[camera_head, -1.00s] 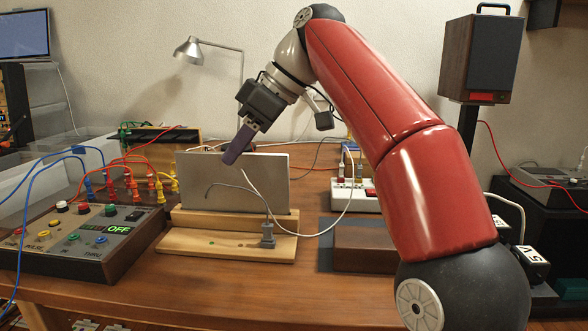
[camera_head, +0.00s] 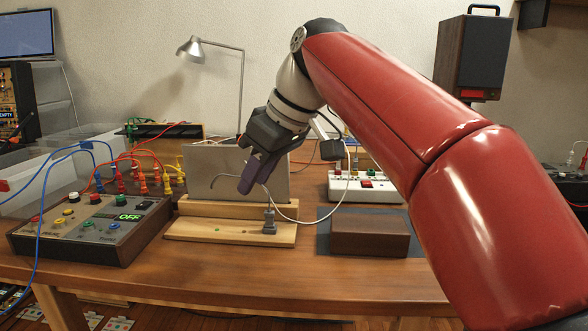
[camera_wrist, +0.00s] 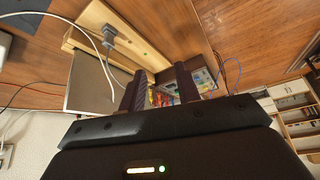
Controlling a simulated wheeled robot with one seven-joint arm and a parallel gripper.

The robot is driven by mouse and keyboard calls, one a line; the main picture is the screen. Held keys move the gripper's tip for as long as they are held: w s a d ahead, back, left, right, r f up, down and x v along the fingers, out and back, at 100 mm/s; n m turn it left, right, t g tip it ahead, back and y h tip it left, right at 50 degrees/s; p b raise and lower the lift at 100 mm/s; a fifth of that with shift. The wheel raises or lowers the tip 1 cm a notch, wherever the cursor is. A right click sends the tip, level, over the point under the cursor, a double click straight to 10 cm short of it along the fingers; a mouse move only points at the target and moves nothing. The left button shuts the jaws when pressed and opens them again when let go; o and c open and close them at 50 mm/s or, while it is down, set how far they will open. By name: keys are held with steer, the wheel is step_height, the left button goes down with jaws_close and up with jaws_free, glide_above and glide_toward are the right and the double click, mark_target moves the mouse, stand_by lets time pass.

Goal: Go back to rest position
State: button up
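My gripper (camera_head: 252,178) hangs in front of the upright grey panel (camera_head: 215,180) and above the wooden stand (camera_head: 190,228). In the wrist view its two dark fingers (camera_wrist: 160,88) are apart, with nothing held between them. My red arm reaches in from the right and covers part of the bench's right side. A grey plug (camera_head: 269,221) stands upright on the stand, below and apart from the fingertips. The plug (camera_wrist: 109,32), the stand (camera_wrist: 90,22) and the panel (camera_wrist: 95,85) also show in the wrist view.
A control box (camera_head: 75,240) reading OFF, with red, yellow and blue leads, stands left. A brown block (camera_head: 370,236) lies on a grey mat (camera_head: 324,246) at right. A white power strip (camera_head: 345,192) and a lamp (camera_head: 192,48) are behind. The bench front is clear.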

steer(key=s+d+f+m+t+h, duration=0.1)
steer(key=s+d+f+m+h, duration=0.1)
steer(key=s+d+f+m, duration=0.4)
steer(key=s+d+f+m+t+h, duration=0.2)
steer(key=s+d+f+m, duration=0.4)
steer(key=s+d+f, duration=0.5)
steer(key=d+f+h, duration=0.1)
steer(key=d+f, duration=0.3)
steer(key=f, duration=0.4)
steer(key=shift+s+f+m, duration=0.25)
steer(key=shift+s+m, duration=0.05)
steer(key=shift+s, duration=0.05)
